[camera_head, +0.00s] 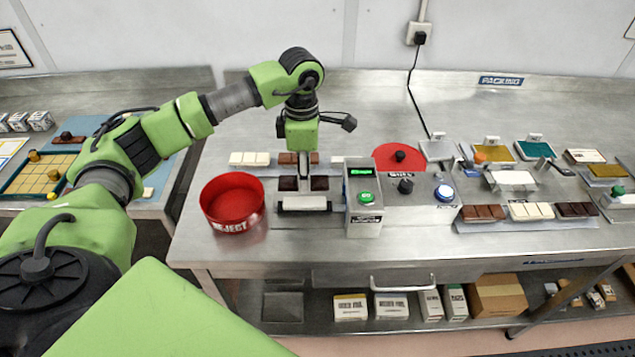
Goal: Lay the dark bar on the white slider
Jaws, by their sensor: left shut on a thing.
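My left gripper (303,185) points straight down over the bench and is shut on the dark bar (319,183). The bar is dark brown and shows on both sides of the fingers, which hide its middle. The white slider (303,204) is a small white block just below the bar in the picture, in front of the fingers, left of the grey control box. I cannot tell whether the bar touches the slider. My right gripper is not in view.
A red reject bowl (231,203) stands left of the slider. A control box (364,208) with a green button stands close on its right. Behind lie a white bar (249,159) and a brown bar (287,159). More bars (530,211) lie at right.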

